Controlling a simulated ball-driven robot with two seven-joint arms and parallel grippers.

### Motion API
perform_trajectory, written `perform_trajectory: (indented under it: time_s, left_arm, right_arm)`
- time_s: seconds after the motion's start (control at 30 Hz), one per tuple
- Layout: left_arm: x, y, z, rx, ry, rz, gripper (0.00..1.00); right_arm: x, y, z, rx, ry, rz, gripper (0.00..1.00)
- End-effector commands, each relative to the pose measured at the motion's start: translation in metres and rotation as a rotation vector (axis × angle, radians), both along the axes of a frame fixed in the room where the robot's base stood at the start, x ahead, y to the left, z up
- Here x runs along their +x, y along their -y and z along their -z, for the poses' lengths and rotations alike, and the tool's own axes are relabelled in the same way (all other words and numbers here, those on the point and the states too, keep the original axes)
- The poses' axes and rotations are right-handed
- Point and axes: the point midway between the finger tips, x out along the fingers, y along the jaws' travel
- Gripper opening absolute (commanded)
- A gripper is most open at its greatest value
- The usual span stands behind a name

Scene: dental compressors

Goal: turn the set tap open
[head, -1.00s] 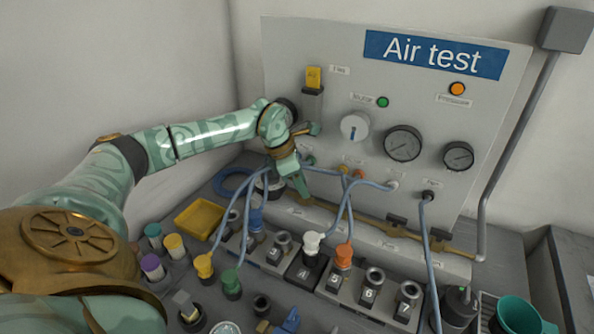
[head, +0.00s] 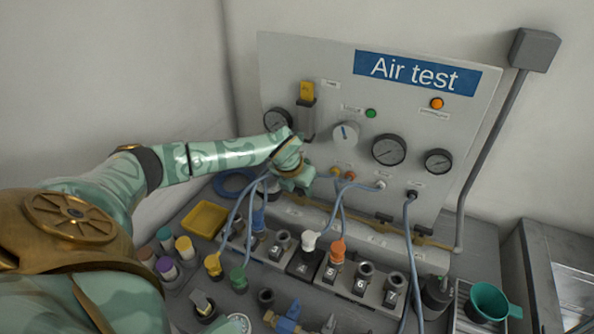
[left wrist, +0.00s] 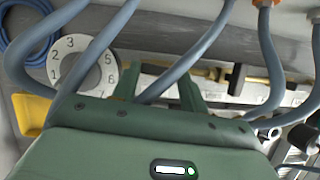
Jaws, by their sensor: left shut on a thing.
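My left gripper (head: 298,182) is at the lower left of the grey Air test panel (head: 330,90), by the left part of the brass pipe along the panel's foot. In the left wrist view its two green fingers (left wrist: 158,92) point at the brass pipe (left wrist: 205,72), with a blue hose crossing close by. The gripper is shut on what appears to be the set tap's handle; the gripper and hose hide the tap, so its angle cannot be read. Two other black tap handles (head: 384,217) (head: 421,232) show farther right on the pipe. My right gripper is not in view.
Blue hoses (head: 340,215) run from the panel to numbered sockets (head: 362,280) in front. A white numbered dial (left wrist: 85,65) is close to the left gripper. A yellow tray (head: 205,219) and coloured-capped pots (head: 184,247) are at left, a green funnel (head: 487,300) at right.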

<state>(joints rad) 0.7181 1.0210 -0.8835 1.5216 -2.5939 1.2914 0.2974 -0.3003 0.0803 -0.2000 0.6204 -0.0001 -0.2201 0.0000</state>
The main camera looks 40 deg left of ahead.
Motion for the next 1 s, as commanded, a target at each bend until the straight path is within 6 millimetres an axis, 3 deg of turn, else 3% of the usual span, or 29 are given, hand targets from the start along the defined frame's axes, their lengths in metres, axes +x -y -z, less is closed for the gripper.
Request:
perform_trajectory:
  time_s: [0.3, 0.8, 0.83, 0.87, 0.9, 1.0]
  left_arm:
    - [0.0007, 0.0012, -0.0012, -0.001, 0.001, -0.099, 0.21]
    - [0.0007, 0.0008, -0.0003, -0.001, 0.001, -0.117, 0.21]
    - [0.0007, 0.0008, -0.0004, -0.001, 0.001, -0.117, 0.52]
    - [0.0007, 0.0008, -0.0004, -0.001, 0.001, -0.117, 0.6]
    - [0.0006, 0.0008, -0.0003, 0.0, 0.0, -0.116, 0.65]
    - [0.0005, 0.0009, -0.0002, 0.0, 0.0, -0.116, 0.65]
  right_arm:
    - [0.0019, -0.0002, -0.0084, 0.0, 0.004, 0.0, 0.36]
    - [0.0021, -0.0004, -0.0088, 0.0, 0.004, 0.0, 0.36]
    - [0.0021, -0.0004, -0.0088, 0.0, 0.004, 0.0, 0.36]
    - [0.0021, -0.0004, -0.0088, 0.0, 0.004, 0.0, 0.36]
    - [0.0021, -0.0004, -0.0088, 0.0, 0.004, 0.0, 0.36]
    - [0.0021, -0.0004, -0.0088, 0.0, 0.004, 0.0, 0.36]
